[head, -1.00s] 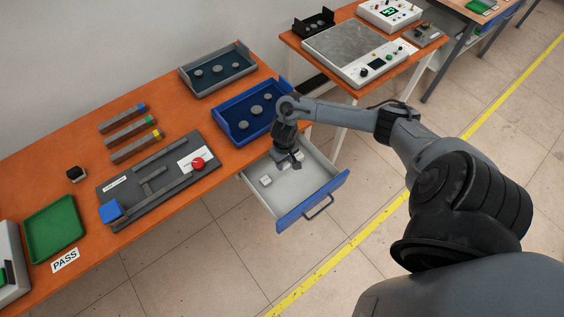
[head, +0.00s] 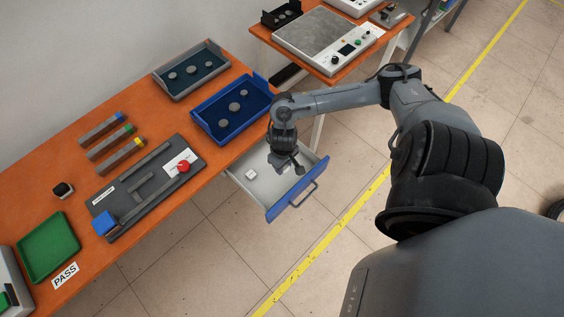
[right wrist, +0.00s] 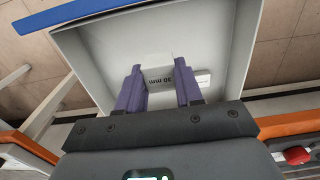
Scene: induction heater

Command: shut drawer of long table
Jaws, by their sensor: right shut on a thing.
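The long orange table (head: 200,157) has a drawer pulled out at its right end, with a blue front (head: 297,190) and a dark handle (head: 303,194). Its pale inside also shows in the right wrist view (right wrist: 190,38). My right gripper (head: 286,164) points down over the open drawer. In the right wrist view its purple fingers (right wrist: 159,72) are shut on a grey block marked "30 mm" (right wrist: 160,79). A small white block (head: 251,174) lies in the drawer to the left of the gripper. My left gripper is not in view.
A blue tray (head: 199,117) and a grey tray (head: 160,83) of round pieces stand above the drawer. A dark fixture with a red knob (head: 184,166) sits to the left. A second table (head: 320,72) stands behind. The floor before the drawer is clear.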

